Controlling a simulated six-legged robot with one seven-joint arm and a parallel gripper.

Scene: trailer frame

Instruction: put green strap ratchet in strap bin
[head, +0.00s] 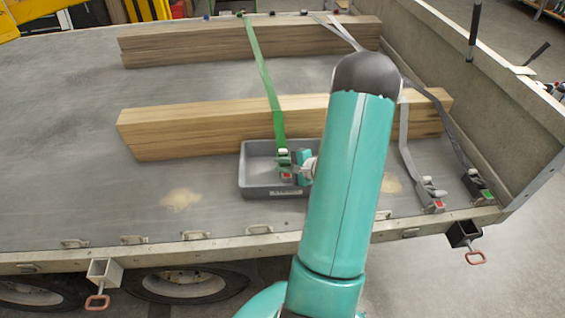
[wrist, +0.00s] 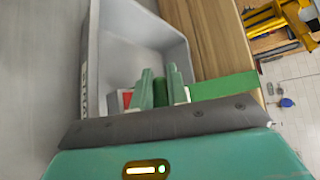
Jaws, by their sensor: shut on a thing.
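The green strap ratchet (head: 285,166), with a red patch on it, is at the lower end of the green strap (head: 264,80). My gripper (head: 299,164) is shut on it. In the wrist view my gripper's two teal fingers (wrist: 161,90) have a green piece of the ratchet (wrist: 160,94) between them, and its red patch shows at their left. The grey strap bin (head: 258,187) stands on the trailer bed against the near timber; its inside wall shows in the wrist view (wrist: 140,30). The ratchet is within the bin's outline; whether it touches the floor I cannot tell.
The near timber stack (head: 200,130) and far timber stack (head: 185,45) lie across the bed (head: 80,120). Grey straps with ratchets (head: 432,195) hang at the right. The trailer side wall (head: 500,90) bounds the right. Bare bed lies left of the bin.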

